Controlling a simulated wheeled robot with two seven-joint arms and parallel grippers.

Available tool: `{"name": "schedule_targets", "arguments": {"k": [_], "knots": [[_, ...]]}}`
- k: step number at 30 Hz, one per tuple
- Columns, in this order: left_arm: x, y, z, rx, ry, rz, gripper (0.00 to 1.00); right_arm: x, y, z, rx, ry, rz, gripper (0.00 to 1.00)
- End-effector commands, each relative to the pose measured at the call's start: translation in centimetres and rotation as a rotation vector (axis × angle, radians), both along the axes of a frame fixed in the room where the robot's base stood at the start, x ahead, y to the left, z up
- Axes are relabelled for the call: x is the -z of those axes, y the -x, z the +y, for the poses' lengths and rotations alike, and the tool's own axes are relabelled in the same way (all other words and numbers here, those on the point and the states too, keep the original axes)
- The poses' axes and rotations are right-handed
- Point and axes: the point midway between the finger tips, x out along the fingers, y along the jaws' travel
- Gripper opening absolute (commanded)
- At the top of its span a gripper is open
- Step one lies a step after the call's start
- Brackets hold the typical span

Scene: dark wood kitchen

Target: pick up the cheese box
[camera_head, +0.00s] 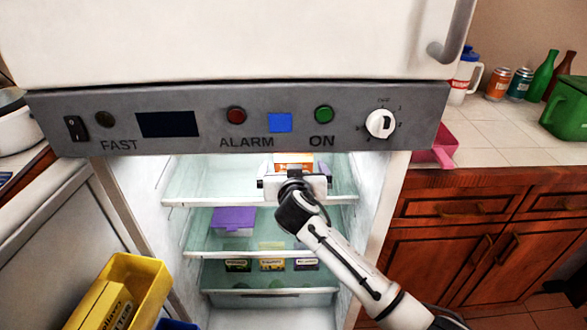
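My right arm comes in from the lower right and reaches into the open fridge. My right gripper (294,178) is at the upper shelf, seen from behind, so I cannot tell whether its fingers are open or shut. Just beyond it a small orange and white box (294,158) shows on the upper shelf, mostly hidden by the gripper and the fridge's control panel. It may be the cheese box; I cannot read its label or tell whether the gripper touches it. My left gripper is not in view.
A purple-lidded container (234,220) stands on the middle shelf (205,252), with several small packets below. The grey control panel (205,122) overhangs the opening. A yellow crate (150,282) is at lower left. A counter (490,135) with cans and bottles is at right.

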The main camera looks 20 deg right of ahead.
Motion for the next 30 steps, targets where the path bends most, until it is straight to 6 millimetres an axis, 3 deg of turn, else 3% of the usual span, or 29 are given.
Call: {"name": "schedule_targets", "arguments": {"k": [9, 18, 27, 30], "knots": [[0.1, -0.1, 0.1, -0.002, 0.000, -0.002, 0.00, 1.1, -3.6, -1.2, 0.000, 0.001, -0.001, 1.00], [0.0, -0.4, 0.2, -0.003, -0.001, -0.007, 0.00, 1.2, -3.8, -1.3, 0.000, 0.000, 0.000, 1.00], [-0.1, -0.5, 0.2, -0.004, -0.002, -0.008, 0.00, 1.2, -3.8, -1.3, 0.000, 0.000, 0.000, 0.50], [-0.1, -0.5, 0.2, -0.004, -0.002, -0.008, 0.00, 1.1, -3.8, -1.3, -0.001, 0.000, -0.003, 0.50]]}}
